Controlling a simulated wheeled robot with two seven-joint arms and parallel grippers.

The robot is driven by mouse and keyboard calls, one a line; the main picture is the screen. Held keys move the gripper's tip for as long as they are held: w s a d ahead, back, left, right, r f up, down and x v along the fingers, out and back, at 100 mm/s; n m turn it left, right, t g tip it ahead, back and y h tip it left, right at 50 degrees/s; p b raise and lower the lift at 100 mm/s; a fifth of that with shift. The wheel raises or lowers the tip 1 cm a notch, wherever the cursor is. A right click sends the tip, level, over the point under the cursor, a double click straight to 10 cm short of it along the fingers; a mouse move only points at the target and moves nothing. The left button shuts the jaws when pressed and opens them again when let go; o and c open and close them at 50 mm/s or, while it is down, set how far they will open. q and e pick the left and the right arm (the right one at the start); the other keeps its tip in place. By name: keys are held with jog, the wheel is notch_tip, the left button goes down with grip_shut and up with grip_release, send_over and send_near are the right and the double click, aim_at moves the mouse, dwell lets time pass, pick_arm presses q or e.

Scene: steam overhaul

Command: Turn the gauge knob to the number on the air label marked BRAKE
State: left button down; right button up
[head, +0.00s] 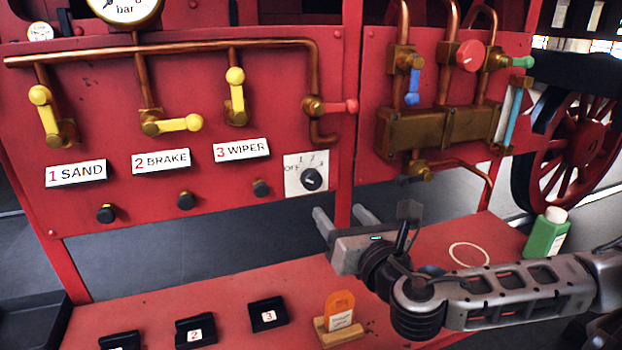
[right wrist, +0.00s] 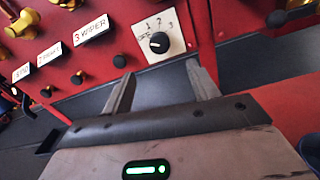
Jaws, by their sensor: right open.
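The gauge knob (head: 312,179) is a round black dial on a white plate (head: 293,187) marked OFF, 1, 2 and 3, low on the red panel. It also shows in the right wrist view (right wrist: 159,43); I cannot tell its exact pointer setting. The BRAKE label (head: 161,161) is white with a red 2 and sits between the SAND label (head: 76,173) and the WIPER label (head: 241,150). My right gripper (head: 342,214) is open and empty, below and in front of the knob, not touching it. My left gripper is not in view.
Yellow-handled valves (head: 180,124) and several black knobs (head: 186,201) are on the panel. The red bench below bears numbered black holders (head: 268,314), an orange tag on a wooden stand (head: 339,308) and a green bottle (head: 545,236).

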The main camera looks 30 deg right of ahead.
aim_at(314, 183)
jog(key=p+x, duration=0.2)
jog(key=x, duration=1)
jog(key=shift+w, duration=0.4)
jog(key=c, duration=1)
